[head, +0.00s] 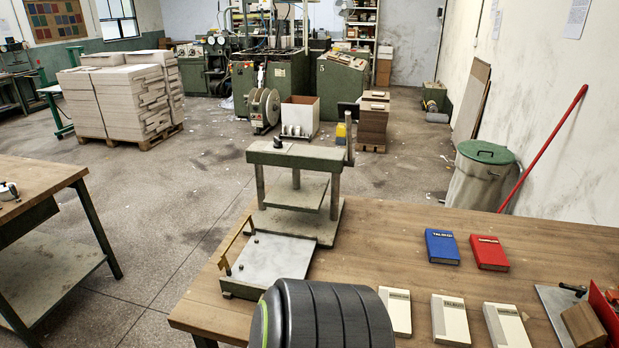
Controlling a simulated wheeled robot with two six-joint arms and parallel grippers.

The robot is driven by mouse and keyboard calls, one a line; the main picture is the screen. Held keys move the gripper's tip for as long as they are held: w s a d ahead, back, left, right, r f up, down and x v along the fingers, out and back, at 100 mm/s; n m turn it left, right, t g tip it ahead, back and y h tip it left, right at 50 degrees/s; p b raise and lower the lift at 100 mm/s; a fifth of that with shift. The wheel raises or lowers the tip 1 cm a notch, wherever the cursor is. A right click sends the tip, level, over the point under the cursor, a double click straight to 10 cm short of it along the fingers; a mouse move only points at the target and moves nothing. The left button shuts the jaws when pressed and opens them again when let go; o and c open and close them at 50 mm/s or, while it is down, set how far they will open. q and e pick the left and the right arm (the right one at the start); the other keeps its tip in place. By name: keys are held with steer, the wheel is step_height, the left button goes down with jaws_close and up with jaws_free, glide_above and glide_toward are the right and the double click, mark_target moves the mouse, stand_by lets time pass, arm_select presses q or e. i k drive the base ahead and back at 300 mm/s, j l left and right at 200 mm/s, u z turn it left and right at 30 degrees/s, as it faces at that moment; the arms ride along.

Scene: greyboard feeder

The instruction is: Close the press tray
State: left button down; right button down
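The press (295,152) stands on the wooden table, with a green-grey top beam, posts and a flat plate under the beam. The press tray (278,258) is a flat light-grey plate in front of the press, pulled out toward me. A brass-coloured bar handle (237,243) runs along its left edge. The tray's near right corner is partly hidden behind a dark ribbed rounded part that is mine. Neither of my grippers shows in this view.
On the table (400,235) lie a blue book (442,246), a red book (489,252) and cream books (450,320). A metal plate with a wooden block (583,325) is at the right edge. The table's left edge is close to the tray. Another bench (40,180) stands left, across a floor gap.

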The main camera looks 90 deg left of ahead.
mark_target(269, 255)
steer(key=u, duration=3.15)
